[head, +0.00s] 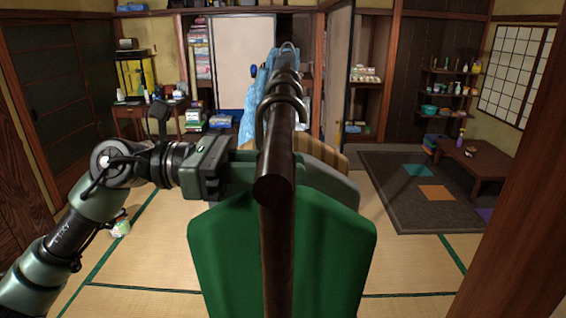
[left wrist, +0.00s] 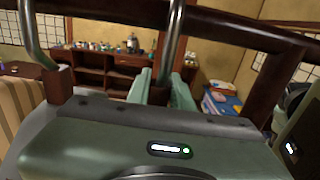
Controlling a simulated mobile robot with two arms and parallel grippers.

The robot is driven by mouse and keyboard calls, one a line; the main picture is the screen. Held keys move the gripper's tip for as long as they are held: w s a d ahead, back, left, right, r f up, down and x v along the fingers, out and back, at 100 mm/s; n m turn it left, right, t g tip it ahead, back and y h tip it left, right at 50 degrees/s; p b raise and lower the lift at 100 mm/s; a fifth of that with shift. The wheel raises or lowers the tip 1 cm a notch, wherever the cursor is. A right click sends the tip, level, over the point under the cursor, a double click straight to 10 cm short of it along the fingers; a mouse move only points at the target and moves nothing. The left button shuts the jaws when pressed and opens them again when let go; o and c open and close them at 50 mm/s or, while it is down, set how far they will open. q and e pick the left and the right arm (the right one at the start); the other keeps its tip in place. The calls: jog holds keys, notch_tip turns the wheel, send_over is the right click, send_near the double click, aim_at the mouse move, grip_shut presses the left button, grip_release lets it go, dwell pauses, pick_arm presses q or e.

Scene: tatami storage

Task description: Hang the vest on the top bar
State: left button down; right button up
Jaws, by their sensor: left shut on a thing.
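A dark wooden top bar (head: 276,235) runs away from me through the middle of the head view and crosses the top of the left wrist view (left wrist: 240,30). The green vest (head: 222,255) hangs below it, showing on both sides of the bar. My left gripper (left wrist: 161,88) is shut on the wooden neck of a hanger (left wrist: 158,95), below its metal hook (left wrist: 172,50). In the head view my left gripper (head: 245,168) reaches in from the left, its fingertips partly hidden by the bar. I cannot tell whether this hook rests on the bar.
A striped garment (head: 318,150) and a blue patterned garment (head: 250,115) hang farther along the bar, with several hooks over it. A low table (head: 485,165) and dark rug (head: 400,205) are at right.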

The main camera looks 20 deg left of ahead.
pick_arm(q)
jog(key=c, duration=1.2)
grip_release()
jog(key=shift+o, duration=0.2)
jog(key=shift+a+f+b, duration=0.2)
jog(key=shift+a+b, duration=0.1)
jog(key=shift+b, duration=0.05)
jog(key=b+v, duration=0.3)
jog(key=v, duration=0.3)
jog(key=shift+s+a+b, duration=0.1)
jog(key=shift+a+b, duration=0.15)
jog(key=shift+b, duration=0.15)
jog(key=shift+s+a+r, duration=0.15)
jog(key=shift+a+r, duration=0.05)
jog(key=shift+a, duration=0.15)
jog(key=shift+r, duration=0.1)
